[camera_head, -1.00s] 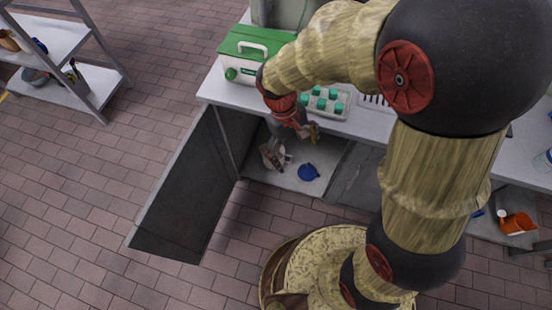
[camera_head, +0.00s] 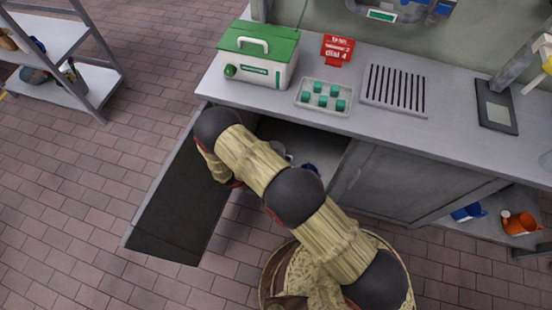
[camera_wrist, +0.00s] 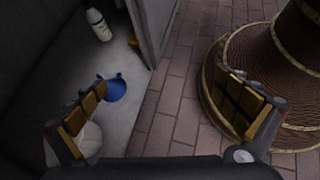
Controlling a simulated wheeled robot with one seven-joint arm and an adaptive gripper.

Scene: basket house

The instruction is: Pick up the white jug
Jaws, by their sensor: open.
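A pale, rounded object (camera_wrist: 90,143), perhaps the white jug, stands on the cabinet floor in the wrist view. It is partly hidden behind my left finger, and I cannot make out its handle. A white bottle-like container (camera_wrist: 98,24) stands farther back in the cabinet. My gripper (camera_wrist: 165,85) is open, with nothing visible between its fingers. Its left finger is over the cabinet floor and its right finger is over the bricks and my base. In the head view my arm hides the gripper and most of the cabinet inside.
A blue funnel-like object (camera_wrist: 115,88) lies on the cabinet floor. The open cabinet door (camera_head: 170,205) stands left of my arm. The countertop (camera_head: 450,130) holds a green-lidded box (camera_head: 258,58) and a tray (camera_head: 318,107). An orange jug (camera_head: 520,224) is on the low right shelf.

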